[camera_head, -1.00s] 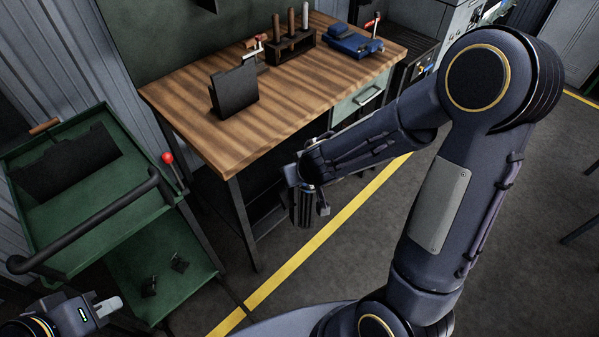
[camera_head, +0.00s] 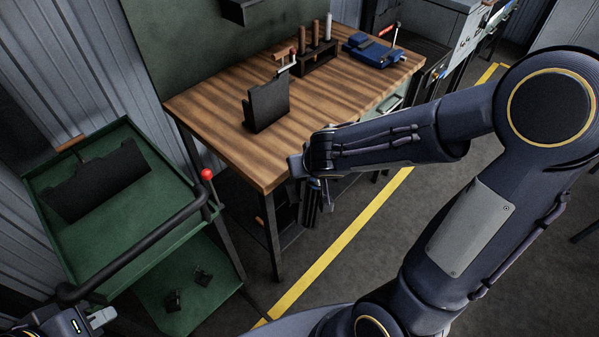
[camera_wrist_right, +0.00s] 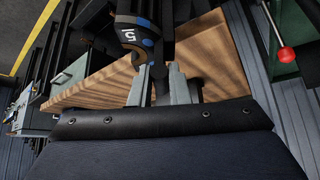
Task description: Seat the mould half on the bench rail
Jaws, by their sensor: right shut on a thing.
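In the right wrist view, the grey fingers of my right gripper (camera_wrist_right: 163,75) are shut on a dark, rounded mould half (camera_wrist_right: 140,32) with a white number 5 and blue dots. In the head view, my right gripper (camera_head: 318,172) is at the bench's near right edge, and the mould half (camera_head: 313,198) shows only partly as a dark shape below it. A dark upright plate (camera_head: 267,104) stands on the bench; I cannot tell whether it is the bench rail. My left gripper (camera_head: 90,320) is partly in view at bottom left, away from the bench; its opening is unclear.
The wooden bench top (camera_head: 215,125) has bare room around the plate. A tool rack (camera_head: 318,62) and a blue object (camera_head: 373,50) stand towards its back.

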